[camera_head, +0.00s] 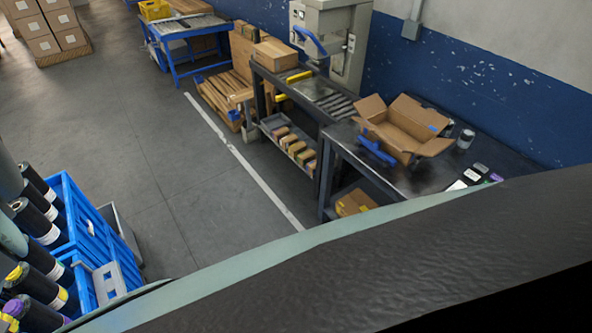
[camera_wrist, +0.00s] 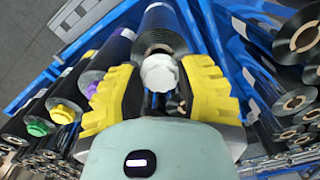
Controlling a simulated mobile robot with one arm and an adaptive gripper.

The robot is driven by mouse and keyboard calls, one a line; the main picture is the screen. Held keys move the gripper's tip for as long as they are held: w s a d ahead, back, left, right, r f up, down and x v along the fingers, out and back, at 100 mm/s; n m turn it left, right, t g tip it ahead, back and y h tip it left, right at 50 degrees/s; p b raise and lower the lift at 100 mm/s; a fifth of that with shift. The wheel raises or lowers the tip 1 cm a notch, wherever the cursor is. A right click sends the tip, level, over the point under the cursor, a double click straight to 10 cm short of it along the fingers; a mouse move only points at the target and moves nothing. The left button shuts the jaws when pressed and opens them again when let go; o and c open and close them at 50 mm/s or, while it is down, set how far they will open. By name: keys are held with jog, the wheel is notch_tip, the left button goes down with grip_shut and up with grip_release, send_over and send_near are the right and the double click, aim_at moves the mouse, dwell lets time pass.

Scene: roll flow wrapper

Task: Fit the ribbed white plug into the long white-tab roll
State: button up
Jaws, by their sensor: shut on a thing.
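The ribbed white plug (camera_wrist: 158,76) sits between the yellow fingers of my gripper (camera_wrist: 160,86), which is shut on it, in the wrist view. Directly beyond it is the end of a long black roll (camera_wrist: 162,36) with a white band near its far end. The plug overlaps the lower part of that roll's end face; I cannot tell whether it touches or enters the core, which is hidden behind it. My gripper is not visible in the head view.
Neighbouring rolls in the wrist view carry a green plug (camera_wrist: 38,127), a yellow plug (camera_wrist: 62,114) and a purple one (camera_wrist: 91,90). Open-cored rolls (camera_wrist: 297,36) lie at right. The blue crate (camera_head: 92,240) of rolls stands at left in the head view.

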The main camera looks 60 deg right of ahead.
jog(key=shift+f, duration=0.25)
jog(key=o, duration=0.4)
jog(key=shift+o, duration=0.2)
jog(key=shift+r, duration=0.15)
notch_tip(320, 180, up, 11)
jog(key=p, duration=0.8)
dwell(0.6)
